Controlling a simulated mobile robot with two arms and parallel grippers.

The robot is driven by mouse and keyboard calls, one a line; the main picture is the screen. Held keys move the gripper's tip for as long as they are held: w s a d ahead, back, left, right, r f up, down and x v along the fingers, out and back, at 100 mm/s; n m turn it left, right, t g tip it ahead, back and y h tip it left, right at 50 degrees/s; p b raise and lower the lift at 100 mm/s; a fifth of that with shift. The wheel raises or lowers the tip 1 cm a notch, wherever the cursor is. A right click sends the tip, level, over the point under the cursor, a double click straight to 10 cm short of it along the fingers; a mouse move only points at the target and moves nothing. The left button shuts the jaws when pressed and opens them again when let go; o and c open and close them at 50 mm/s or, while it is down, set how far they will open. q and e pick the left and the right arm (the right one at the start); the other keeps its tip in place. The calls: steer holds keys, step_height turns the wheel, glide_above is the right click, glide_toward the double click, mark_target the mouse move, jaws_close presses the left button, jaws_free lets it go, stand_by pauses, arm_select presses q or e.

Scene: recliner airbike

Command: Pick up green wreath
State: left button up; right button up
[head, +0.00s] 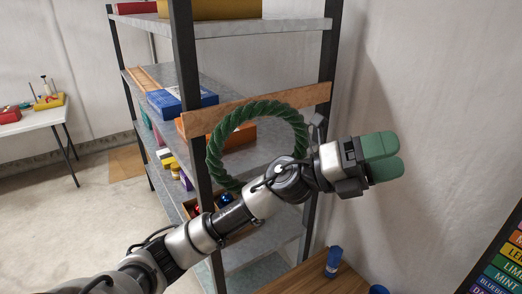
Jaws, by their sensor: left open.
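The green wreath (215,150) is a twisted ring that hangs upright against a wooden board (292,98) on the side of the metal shelf. My left arm comes in from the lower left and crosses in front of the wreath's lower right part, hiding it. My left gripper (384,158), with rounded green fingers, is to the right of the wreath, in front of the pale wall. It is open and holds nothing; its fingers point right, away from the wreath. My right gripper does not show.
The metal shelf (236,28) holds a blue box (186,103) and other boxes. A wooden surface (312,278) with a blue cylinder (334,262) stands below. A white table (38,117) is at far left. A colored label board (505,262) is at lower right. Floor at left is mostly clear.

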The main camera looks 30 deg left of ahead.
arm_select(q)
steer(key=r+m+g+y, duration=0.1)
steer(key=m+g+y, duration=0.1)
steer(key=m+g, duration=0.25)
steer(key=m+t+y, duration=0.2)
steer(key=y, duration=1.7)
glide_toward(264, 100)
step_height(264, 100, down, 2)
steer(key=x, duration=0.3)
steer(key=w+x, duration=0.1)
steer(key=x, duration=0.1)
steer(key=shift+d+r, duration=0.1)
steer(key=shift+d, duration=0.05)
steer(key=shift+w+f, duration=0.2)
steer(key=shift+f, duration=0.2)
steer(key=p+x, duration=0.1)
steer(key=x, duration=0.2)
steer(key=shift+w+f+p, duration=0.15)
steer(key=shift+f+p, duration=0.15)
steer(key=shift+p, duration=0.1)
steer(key=shift+w+f, duration=0.25)
steer(key=shift+f, duration=0.2)
steer(key=shift+d, duration=0.1)
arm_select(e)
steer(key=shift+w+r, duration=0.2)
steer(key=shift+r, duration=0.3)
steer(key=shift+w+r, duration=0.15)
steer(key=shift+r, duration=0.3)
